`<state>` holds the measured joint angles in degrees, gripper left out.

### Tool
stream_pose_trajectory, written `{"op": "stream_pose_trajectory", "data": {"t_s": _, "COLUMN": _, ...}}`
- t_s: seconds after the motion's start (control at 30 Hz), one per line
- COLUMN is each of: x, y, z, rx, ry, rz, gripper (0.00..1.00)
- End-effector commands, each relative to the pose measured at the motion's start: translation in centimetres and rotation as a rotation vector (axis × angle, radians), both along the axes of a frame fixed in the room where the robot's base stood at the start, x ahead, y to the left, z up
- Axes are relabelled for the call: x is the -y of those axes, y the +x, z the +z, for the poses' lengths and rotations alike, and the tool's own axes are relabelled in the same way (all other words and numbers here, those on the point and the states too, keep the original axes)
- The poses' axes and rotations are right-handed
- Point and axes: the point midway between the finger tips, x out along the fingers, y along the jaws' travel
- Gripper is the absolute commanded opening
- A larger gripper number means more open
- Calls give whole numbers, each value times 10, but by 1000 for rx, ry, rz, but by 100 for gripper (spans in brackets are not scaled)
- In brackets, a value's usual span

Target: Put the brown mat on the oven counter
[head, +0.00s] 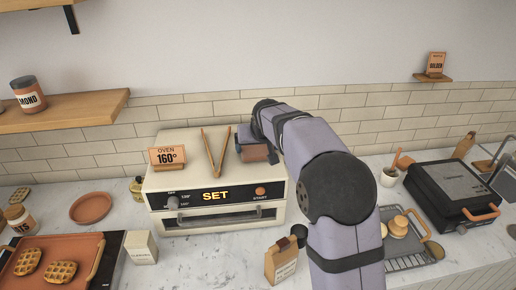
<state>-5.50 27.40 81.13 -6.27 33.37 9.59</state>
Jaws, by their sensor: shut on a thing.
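My gripper (247,136) is over the right part of the oven top, partly hidden by my arm. It is shut on a small brown piece that I take to be the brown mat (254,153). Only part of the mat shows. I cannot tell if it touches the oven top. The cream oven (180,188) stands on the marble counter (180,263) against the tiled wall, its display reading SET.
Wooden tongs (215,153) and an "OVEN 160°" sign (167,158) stand on the oven top. A terracotta plate (91,208) lies left of the oven. A paper bag (281,262) stands in front. A black press (452,196) is at right.

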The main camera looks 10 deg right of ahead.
Motion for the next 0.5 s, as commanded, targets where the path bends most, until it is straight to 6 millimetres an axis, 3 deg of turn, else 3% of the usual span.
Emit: {"op": "stream_pose_trajectory", "data": {"t_s": 0.5, "x": 0, "y": 1, "z": 74, "rx": 5, "ry": 1, "rz": 0, "gripper": 61}}
